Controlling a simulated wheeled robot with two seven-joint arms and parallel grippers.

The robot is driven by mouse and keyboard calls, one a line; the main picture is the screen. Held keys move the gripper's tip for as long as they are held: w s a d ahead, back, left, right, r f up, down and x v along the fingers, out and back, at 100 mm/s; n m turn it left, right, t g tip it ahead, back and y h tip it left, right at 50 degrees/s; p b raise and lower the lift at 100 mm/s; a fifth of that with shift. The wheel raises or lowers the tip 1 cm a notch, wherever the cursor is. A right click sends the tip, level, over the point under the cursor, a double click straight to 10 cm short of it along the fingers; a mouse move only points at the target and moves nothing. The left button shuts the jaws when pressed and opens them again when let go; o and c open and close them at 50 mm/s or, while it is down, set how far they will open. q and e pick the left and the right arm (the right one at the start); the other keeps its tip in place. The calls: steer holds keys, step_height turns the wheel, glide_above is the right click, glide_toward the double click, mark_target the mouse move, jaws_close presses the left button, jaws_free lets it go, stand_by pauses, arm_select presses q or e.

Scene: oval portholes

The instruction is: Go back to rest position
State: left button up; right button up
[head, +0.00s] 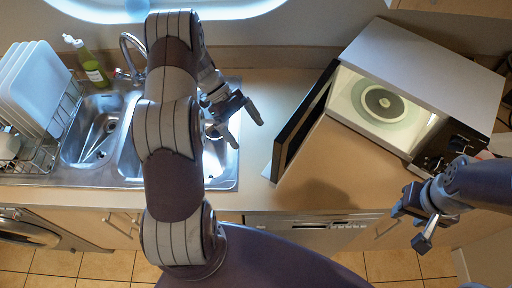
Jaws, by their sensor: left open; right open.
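My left gripper (248,128) is open and empty, above the right side of the sink, with its fingers pointing right toward the bare counter. My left arm rises through the middle of the head view and hides part of the sink. My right gripper (410,228) is open and empty at the right, in front of the counter's front edge and below the microwave. Neither gripper touches an object that I can see.
A microwave (440,62) stands at the back right with its door (303,122) wide open, its lit inside showing a turntable. A steel sink (76,150), a green bottle (92,68) and a dish rack (62,112) with white plates are left. Counter between sink and door is clear.

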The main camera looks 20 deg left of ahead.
arm_select(q)
steer(key=shift+w+a+r, duration=0.1)
steer(key=shift+a+r, duration=0.35)
steer(key=shift+r, duration=0.05)
